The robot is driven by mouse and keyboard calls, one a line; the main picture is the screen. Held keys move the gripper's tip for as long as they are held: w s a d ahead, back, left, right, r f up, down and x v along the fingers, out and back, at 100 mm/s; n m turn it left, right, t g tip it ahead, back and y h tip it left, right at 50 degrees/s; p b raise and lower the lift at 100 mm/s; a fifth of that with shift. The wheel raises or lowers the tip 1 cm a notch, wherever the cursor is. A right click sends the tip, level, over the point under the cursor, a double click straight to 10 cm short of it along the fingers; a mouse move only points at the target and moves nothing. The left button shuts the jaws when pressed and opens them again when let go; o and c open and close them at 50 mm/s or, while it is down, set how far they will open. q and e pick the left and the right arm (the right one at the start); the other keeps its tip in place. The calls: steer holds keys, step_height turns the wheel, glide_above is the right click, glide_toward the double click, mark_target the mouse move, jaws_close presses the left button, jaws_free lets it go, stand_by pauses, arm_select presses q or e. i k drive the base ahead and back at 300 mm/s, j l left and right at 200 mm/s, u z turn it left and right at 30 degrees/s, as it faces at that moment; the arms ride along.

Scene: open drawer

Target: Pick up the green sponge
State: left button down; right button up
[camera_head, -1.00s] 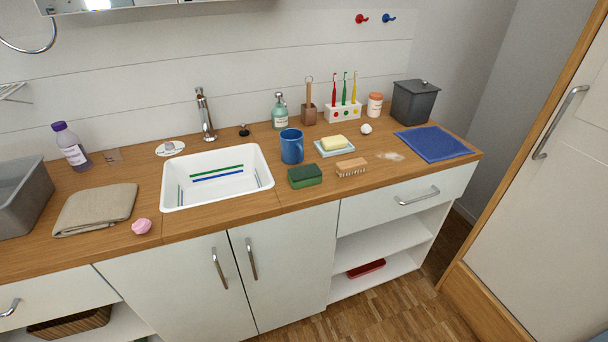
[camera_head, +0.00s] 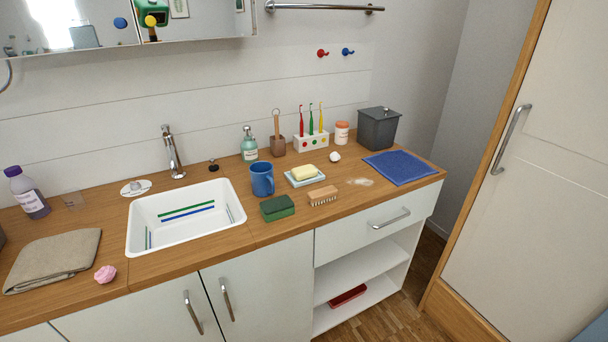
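The green sponge (camera_head: 277,208) is a dark green block with a lighter green lower layer. It lies flat on the wooden counter (camera_head: 190,262), near the front edge and just right of the white sink. Neither of my grippers shows in the head view.
A blue mug (camera_head: 262,180) stands behind the sponge, and a wooden brush (camera_head: 322,196) lies to its right. A soap dish (camera_head: 305,177) with yellow soap sits behind the brush. The white sink basin (camera_head: 186,217) is to the left. The drawer (camera_head: 372,226) below appears shut.

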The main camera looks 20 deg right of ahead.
mark_target(272, 210)
steer(key=i+l+u, duration=0.15)
steer(key=l+u, duration=0.45)
steer(key=l, duration=0.25)
steer(key=i+l+u, duration=0.1)
steer(key=l+u, duration=0.2)
steer(key=l, duration=0.15)
